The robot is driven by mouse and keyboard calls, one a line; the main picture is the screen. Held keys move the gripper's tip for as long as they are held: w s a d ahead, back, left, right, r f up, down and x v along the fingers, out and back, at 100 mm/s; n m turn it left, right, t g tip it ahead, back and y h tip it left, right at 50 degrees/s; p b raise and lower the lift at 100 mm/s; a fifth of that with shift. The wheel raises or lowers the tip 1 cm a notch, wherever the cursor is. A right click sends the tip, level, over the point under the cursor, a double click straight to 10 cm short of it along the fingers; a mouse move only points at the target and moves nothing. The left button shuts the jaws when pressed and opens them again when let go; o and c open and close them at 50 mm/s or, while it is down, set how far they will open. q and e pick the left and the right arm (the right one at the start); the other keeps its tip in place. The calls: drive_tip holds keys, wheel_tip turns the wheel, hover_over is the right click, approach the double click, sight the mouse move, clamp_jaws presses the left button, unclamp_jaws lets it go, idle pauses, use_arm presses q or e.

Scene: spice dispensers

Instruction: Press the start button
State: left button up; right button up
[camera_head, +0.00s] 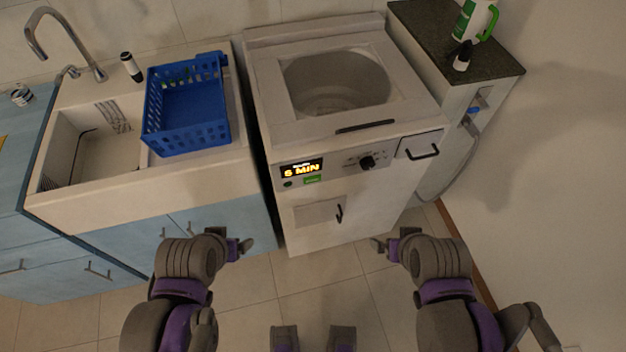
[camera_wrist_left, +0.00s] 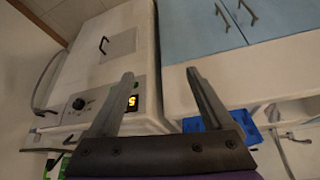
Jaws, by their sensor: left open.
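The white top-loading washer (camera_head: 300,225) stands in the middle of the head view. Its front panel has a lit display (camera_head: 302,170) reading "5 MIN". A small green button (camera_head: 312,180) sits just below the display, with a small dark round button (camera_head: 288,184) to its left. I cannot read a start label on either. My left gripper (camera_head: 246,247) is low in front of the washer's left side, apart from it. In the left wrist view the left gripper (camera_wrist_left: 160,73) is open and empty, with the display (camera_wrist_left: 132,103) beyond one finger. My right gripper (camera_head: 379,245) is in front of the washer's right side; its jaws are unclear.
A dark knob (camera_head: 367,162) and a drawer handle (camera_head: 422,152) are right of the display. A blue basket (camera_head: 187,150) sits beside the sink (camera_head: 90,160) at left. A dark-topped counter (camera_head: 440,40) stands at right. The floor before the washer is clear.

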use_arm(q)
clamp_jaws()
idle(1.5)
